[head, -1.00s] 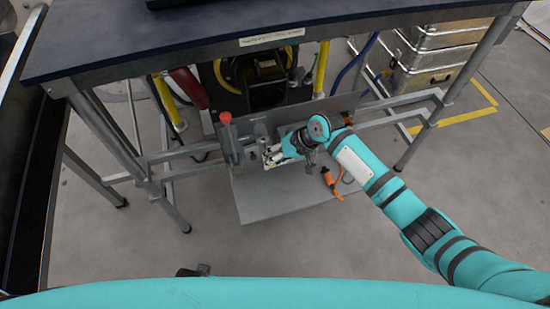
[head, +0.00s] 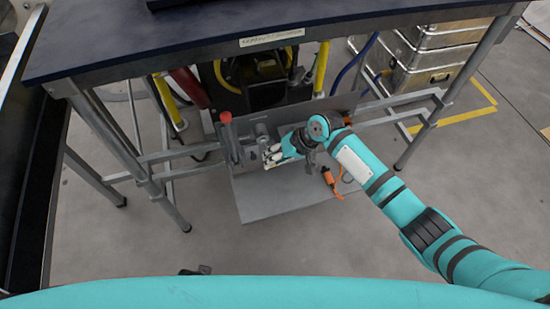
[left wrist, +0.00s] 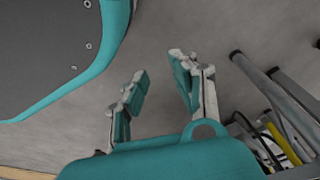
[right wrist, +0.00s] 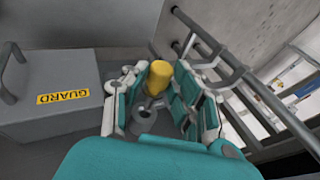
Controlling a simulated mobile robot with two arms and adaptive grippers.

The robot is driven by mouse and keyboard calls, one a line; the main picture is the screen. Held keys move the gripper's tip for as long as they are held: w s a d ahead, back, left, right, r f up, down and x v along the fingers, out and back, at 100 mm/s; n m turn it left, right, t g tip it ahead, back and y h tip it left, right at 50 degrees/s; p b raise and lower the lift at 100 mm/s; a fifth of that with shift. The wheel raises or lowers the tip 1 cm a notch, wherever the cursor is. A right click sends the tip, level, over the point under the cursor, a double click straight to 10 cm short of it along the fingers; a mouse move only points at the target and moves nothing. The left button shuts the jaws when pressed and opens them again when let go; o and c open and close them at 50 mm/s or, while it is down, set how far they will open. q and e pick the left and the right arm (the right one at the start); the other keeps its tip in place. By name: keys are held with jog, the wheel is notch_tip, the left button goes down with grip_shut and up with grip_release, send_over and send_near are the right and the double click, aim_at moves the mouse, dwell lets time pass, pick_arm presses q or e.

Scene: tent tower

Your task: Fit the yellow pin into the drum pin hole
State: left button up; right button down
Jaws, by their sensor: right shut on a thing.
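The yellow pin (right wrist: 160,76) sits between the fingers of my right gripper (right wrist: 158,85), which is shut on it. A grey round fitting (right wrist: 143,118) shows just below the pin between the fingers; I cannot tell whether it is the drum pin hole or whether the pin touches it. In the head view my right gripper (head: 272,157) is low under the table, at a grey bracket panel, and the pin is hidden. My left gripper (left wrist: 158,72) is open and empty above bare floor.
A grey box marked GUARD (right wrist: 50,98) stands left of my right gripper; metal rails (right wrist: 255,85) run on its right. The dark tabletop (head: 190,40) overhangs the work area. A red-topped lever (head: 226,119) stands left of the gripper. An orange-handled object (head: 331,181) is to the right.

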pick_arm(q)
jog(key=shift+w+r, duration=0.1)
jog(key=shift+s+a+f+p, duration=0.2)
jog(key=shift+s+f+p, duration=0.1)
jog(key=shift+s+f, duration=0.4)
jog(key=shift+s+f, duration=0.2)
jog(key=shift+f, duration=0.05)
jog(key=shift+d+r, duration=0.1)
pick_arm(e)
jog(key=shift+w, duration=0.15)
jog(key=shift+w+a, duration=0.1)
jog(key=shift+w, duration=0.05)
pick_arm(q)
jog(key=shift+w+r, duration=0.4)
jog(key=shift+w, duration=0.15)
jog(key=shift+r+b, duration=0.3)
jog(key=shift+b, duration=0.05)
pick_arm(e)
jog(key=shift+w+a, duration=0.1)
jog(key=shift+w, duration=0.15)
